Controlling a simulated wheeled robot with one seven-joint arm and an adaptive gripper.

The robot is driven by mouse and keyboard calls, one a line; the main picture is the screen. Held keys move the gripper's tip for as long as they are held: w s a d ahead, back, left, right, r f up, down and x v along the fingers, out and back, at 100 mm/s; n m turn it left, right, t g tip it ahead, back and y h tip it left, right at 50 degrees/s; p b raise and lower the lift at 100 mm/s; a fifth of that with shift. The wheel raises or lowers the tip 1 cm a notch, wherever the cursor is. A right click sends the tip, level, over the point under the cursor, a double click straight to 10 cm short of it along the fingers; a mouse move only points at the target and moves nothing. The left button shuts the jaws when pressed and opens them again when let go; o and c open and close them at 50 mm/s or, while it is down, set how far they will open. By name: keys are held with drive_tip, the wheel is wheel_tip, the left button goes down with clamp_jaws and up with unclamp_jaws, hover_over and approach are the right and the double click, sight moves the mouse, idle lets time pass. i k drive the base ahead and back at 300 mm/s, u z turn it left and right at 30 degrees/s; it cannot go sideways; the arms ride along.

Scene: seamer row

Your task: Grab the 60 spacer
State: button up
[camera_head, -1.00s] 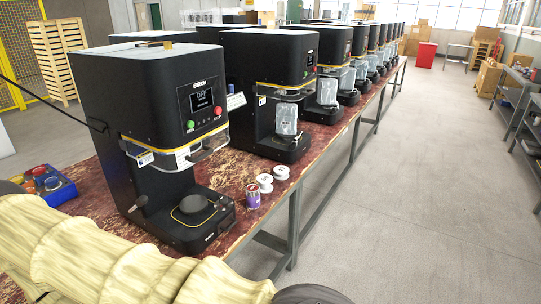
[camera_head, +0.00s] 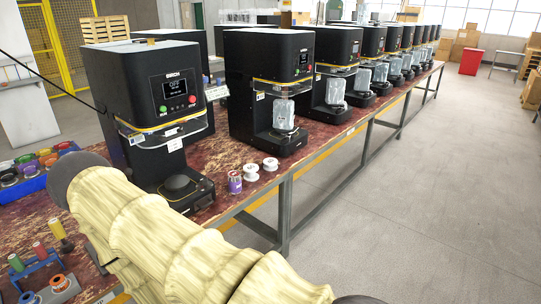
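Two small white spool-shaped pieces stand side by side on the worn red bench, right of the nearest black machine. One white piece (camera_head: 250,173) is nearer and the other white piece (camera_head: 270,164) is just behind it to the right. A purple can (camera_head: 235,182) stands at their left. Any number on the pieces is too small to read, so I cannot tell which is the 60 spacer. My arm, in a pale yellow ribbed cover, crosses the bottom of the view. My gripper is out of view.
The nearest black machine (camera_head: 152,105) leads a row of similar machines along the bench (camera_head: 325,136). At left are a blue tray (camera_head: 32,182) of coloured round items and a small blue rack (camera_head: 36,266) with coloured pieces. The grey floor (camera_head: 400,200) right of the bench is clear.

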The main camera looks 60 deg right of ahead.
sight(251, 168)
drive_tip(key=z, duration=1.05)
drive_tip(key=i, duration=0.05)
drive_tip(key=z, duration=0.1)
